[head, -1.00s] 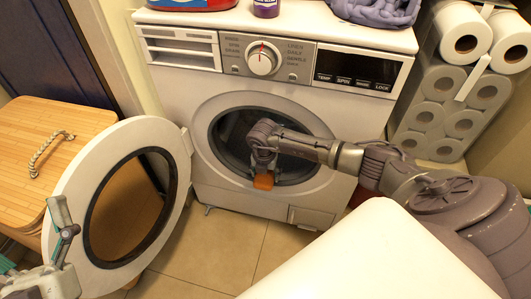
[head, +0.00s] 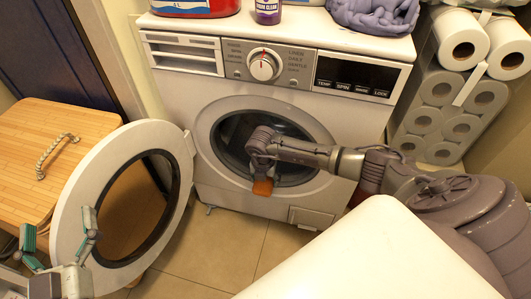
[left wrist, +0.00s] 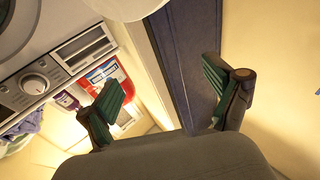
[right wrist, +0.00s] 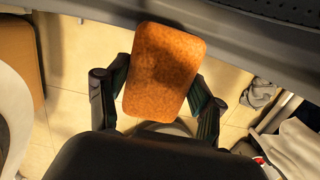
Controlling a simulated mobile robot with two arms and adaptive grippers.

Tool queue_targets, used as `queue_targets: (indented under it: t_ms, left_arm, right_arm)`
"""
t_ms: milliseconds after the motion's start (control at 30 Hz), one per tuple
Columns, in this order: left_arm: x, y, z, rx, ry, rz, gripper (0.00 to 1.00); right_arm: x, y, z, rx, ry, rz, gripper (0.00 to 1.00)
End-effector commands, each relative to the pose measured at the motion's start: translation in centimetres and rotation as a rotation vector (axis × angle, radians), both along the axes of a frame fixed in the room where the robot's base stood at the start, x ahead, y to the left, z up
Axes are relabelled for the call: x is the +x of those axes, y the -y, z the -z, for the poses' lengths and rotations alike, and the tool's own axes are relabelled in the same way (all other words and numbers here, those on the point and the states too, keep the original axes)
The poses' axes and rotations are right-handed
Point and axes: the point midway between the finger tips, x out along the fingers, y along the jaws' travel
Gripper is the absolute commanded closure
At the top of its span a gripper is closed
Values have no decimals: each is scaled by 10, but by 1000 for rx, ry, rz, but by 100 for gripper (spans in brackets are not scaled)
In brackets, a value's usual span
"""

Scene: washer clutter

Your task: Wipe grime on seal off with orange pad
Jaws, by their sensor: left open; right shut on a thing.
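In the right wrist view the pad (right wrist: 165,68) sits flat-faced between the two fingers of the right gripper (right wrist: 162,95). The dark seal (head: 224,148) rings the opening, partly hidden by my right gripper and arm. I cannot make out grime on it, nor whether the pad touches it. My left gripper (head: 58,235) is open and empty in front of the open washer door (head: 75,190). Its spread fingers also show in the left wrist view (left wrist: 165,90).
The washer (head: 350,130) carries a red container (head: 195,7), a purple bottle (head: 267,10) and purple cloth (head: 375,12) on top. A wooden hamper (head: 40,140) stands at left behind the door. Paper rolls (head: 440,92) are stacked at right. Tiled floor (head: 215,245) is clear below the opening.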

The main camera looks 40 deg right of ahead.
Motion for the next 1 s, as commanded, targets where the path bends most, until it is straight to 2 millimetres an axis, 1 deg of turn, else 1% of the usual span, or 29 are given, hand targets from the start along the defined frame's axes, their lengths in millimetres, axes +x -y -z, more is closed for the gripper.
queue_targets:
  t_ms: [233,467,767,1000]
  left_arm:
    - [2,-3,24,38,-144,-9,9]
    - [0,-7,46,71,-273,-17,9]
    - [-8,-14,75,113,-440,-27,9]
    - [-18,-20,96,145,-570,-35,9]
  right_arm:
    - [-6,-7,-1,0,0,0,61]
    - [-12,-14,-1,0,0,-1,61]
    - [-20,-22,-1,0,-1,-1,61]
    - [-25,-30,-1,1,-1,0,61]
